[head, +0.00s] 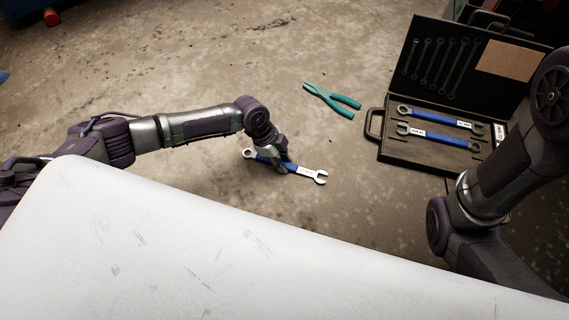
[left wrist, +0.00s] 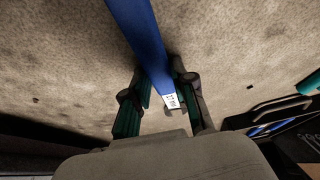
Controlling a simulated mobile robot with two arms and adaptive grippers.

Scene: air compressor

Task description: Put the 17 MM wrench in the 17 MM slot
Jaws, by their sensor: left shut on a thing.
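A blue wrench (head: 307,171) with bare metal ends and a white label is in my left gripper (head: 282,165), above the floor in the head view. My left gripper is shut on its blue handle. In the left wrist view the blue handle (left wrist: 142,38) runs up between the two fingers (left wrist: 165,95), with the white label near them; the label is too small to read surely. The open black toolbox (head: 388,150) lies on the right in the head view. Two blue wrenches (head: 437,116) (head: 433,136) lie in its tray. My right gripper is out of view.
Teal pliers (head: 343,98) lie on the floor between my left gripper and the toolbox. The toolbox's raised lid (head: 408,78) shows wrench outlines and a brown panel. My right arm stands close to the toolbox's right side. Floor left of the toolbox is mostly clear.

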